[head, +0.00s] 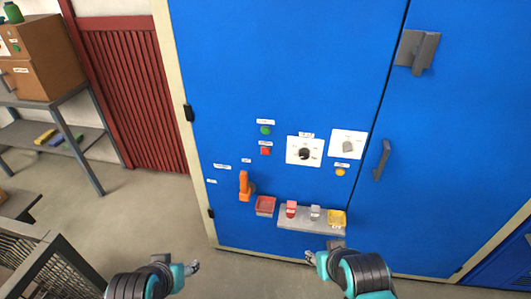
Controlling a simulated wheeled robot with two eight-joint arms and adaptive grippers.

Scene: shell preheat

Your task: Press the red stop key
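The red stop key (266,151) is a small red square on the blue cabinet door (280,60), just below a round green button (265,129). A small white label sits above it. My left gripper (195,267) is low in front of the cabinet, below and left of the key and well apart from it. My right gripper (309,257) is low in front of the shelf, below and right of the key, also apart. Both grippers are small in view, and their finger gaps are not clear. I see nothing held in either.
Right of the key are a black dial (304,153), a grey knob (348,146) and a yellow button (340,172). Below are an orange handle (244,185), a red bin (265,205) and a grey shelf (290,223) with small items and a yellow bin (337,218).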

